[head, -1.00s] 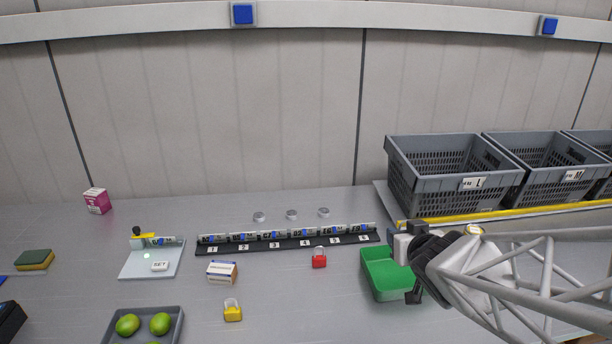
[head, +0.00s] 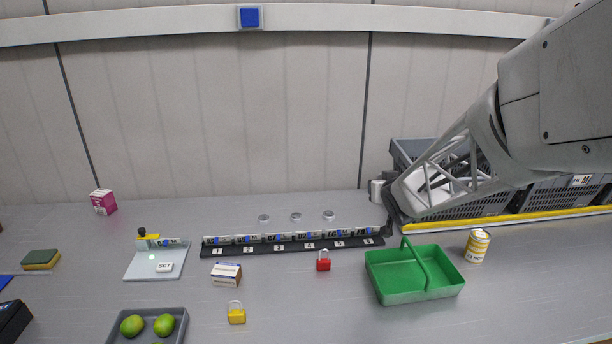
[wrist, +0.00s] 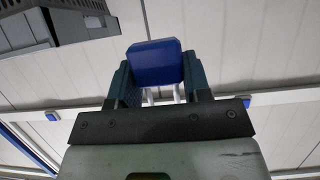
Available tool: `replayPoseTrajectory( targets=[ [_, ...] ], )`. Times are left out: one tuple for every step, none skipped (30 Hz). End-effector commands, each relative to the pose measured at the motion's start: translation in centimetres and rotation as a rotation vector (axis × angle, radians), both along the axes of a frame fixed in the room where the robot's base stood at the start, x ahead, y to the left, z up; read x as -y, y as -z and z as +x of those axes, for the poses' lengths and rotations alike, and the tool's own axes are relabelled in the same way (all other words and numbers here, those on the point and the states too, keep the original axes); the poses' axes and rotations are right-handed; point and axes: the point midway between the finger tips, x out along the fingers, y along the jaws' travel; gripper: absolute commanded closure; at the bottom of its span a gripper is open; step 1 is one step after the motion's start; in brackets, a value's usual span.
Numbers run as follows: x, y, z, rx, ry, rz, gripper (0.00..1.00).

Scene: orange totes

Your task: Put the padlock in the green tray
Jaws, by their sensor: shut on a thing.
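In the wrist view my gripper (wrist: 157,88) is shut on a blue block-like body with pale bars below it, which looks like a blue padlock (wrist: 153,62). The head view does not show it clearly; my arm hides the gripper's fingers there. The green tray (head: 388,296) stands on the table at the right with a handle across its middle, and looks empty. My arm is up behind it, in front of the grey totes. A red padlock (head: 323,265) and a yellow padlock (head: 236,317) stand on the table left of the tray.
Grey totes (head: 410,150) stand behind a yellow edge (head: 520,212) at the right. A yellow can (head: 477,246) is right of the tray. A numbered black rack (head: 290,246), a small box (head: 226,274) and a grey tray of limes (head: 180,330) are to the left.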

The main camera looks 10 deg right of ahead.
Motion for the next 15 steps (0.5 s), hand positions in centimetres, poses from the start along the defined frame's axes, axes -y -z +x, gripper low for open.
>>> replayPoseTrajectory(
  targets=[
    [-0.1,0.1,1.1,-0.001,-0.001,0.002,0.8],
    [-0.2,0.3,1.7,-0.002,-0.002,0.001,0.8],
    [-0.3,0.4,2.5,-0.003,-0.003,0.001,0.8],
    [-0.4,0.4,3.2,-0.002,-0.002,0.002,0.8],
    [-0.4,0.5,3.8,-0.003,-0.002,0.003,0.8],
    [-0.5,0.7,4.6,-0.004,-0.003,0.003,0.8],
    [-0.6,0.7,5.2,-0.003,-0.003,0.003,0.8],
    [-0.7,0.9,5.8,-0.004,-0.003,0.004,0.8],
    [-0.8,1.0,6.6,-0.005,-0.003,0.004,0.8],
    [-0.9,1.1,7.2,-0.005,-0.003,0.005,0.8],
    [-1.0,1.3,7.8,-0.006,-0.003,0.006,0.8],
    [-1.2,1.5,8.6,-0.007,-0.004,0.007,0.8],
    [-1.3,1.5,9.2,-0.006,-0.004,0.007,0.8],
    [-1.4,1.7,9.8,-0.007,-0.004,0.006,0.8],
    [-1.5,2.0,10.6,-0.008,-0.004,0.007,0.8]
  ],
)
